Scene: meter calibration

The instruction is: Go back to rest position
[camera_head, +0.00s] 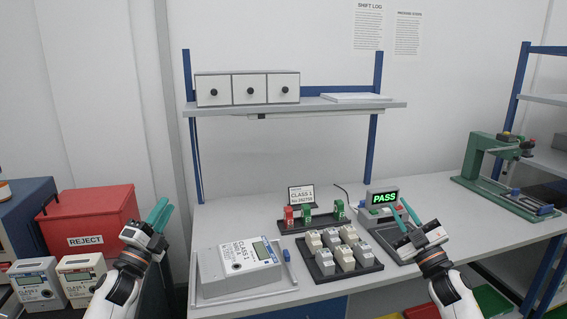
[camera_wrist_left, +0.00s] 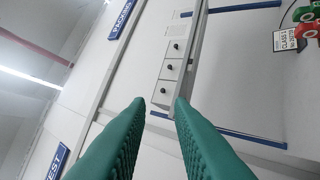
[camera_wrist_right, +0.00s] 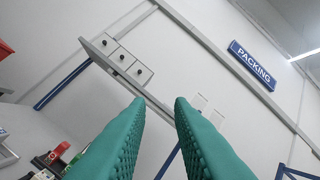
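My left gripper (camera_head: 160,214) is raised at the left of the bench, in front of the red REJECT box. Its green fingers are apart with nothing between them, as the left wrist view (camera_wrist_left: 157,108) also shows. My right gripper (camera_head: 403,214) is raised over the right part of the bench, overlapping the PASS device in the head view. Its green fingers are apart and empty, as the right wrist view (camera_wrist_right: 160,108) also shows. Both grippers point upward and away from me. A CLASS 1 meter (camera_head: 240,257) lies in a grey cradle on the bench.
A black tray (camera_head: 322,277) holds several small blocks. Behind it are red and green blocks (camera_head: 306,214) and a display reading PASS (camera_head: 384,198). The REJECT box (camera_head: 90,217) and two meters (camera_head: 82,274) are at left. A shelf (camera_head: 290,106) with drawers spans above. A green press (camera_head: 490,165) stands right.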

